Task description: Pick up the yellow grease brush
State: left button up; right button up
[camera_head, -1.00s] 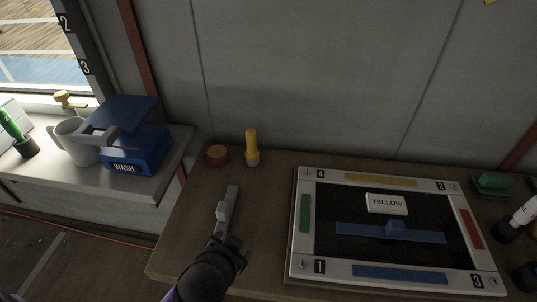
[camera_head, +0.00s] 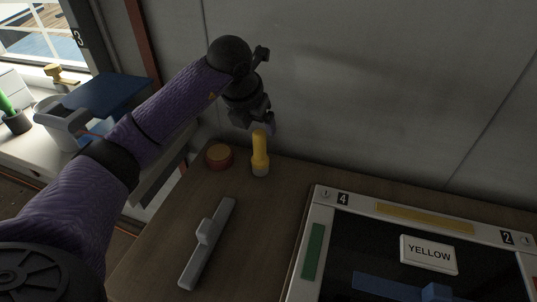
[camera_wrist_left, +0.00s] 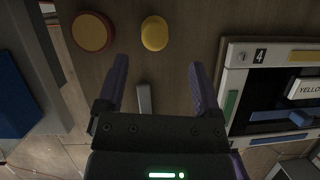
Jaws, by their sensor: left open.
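The yellow grease brush (camera_head: 260,152) stands upright on the wooden table near the wall, yellow on top with a pale lower end. In the left wrist view the brush (camera_wrist_left: 154,33) is seen from above, ahead of the fingertips and between their lines. My left gripper (camera_head: 262,122) is just above and behind the top of the brush in the head view. Its two fingers are spread and empty in the left wrist view (camera_wrist_left: 158,75). I cannot tell whether a finger touches the brush. My right gripper is not in view.
A round red-brown tin (camera_head: 218,157) stands left of the brush. A grey handled bar (camera_head: 207,243) lies in front. A framed board (camera_head: 313,215) with a YELLOW card (camera_head: 428,254) is at right. A blue box (camera_head: 108,92) and mug sit on the left counter.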

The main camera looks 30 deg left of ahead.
aim_at(261, 143)
pick_arm(q)
jog(key=b+x, duration=0.1)
jog(key=x, duration=0.1)
jog(key=b+x, duration=0.1)
jog(key=x, duration=0.2)
jog(key=b+x, duration=0.1)
jog(key=x, duration=0.2)
jog(key=shift+s+a+f, duration=0.15)
jog(key=shift+a+f, duration=0.05)
jog(key=shift+a, duration=0.15)
jog(key=shift+f, duration=0.35)
jog(key=shift+r, duration=0.1)
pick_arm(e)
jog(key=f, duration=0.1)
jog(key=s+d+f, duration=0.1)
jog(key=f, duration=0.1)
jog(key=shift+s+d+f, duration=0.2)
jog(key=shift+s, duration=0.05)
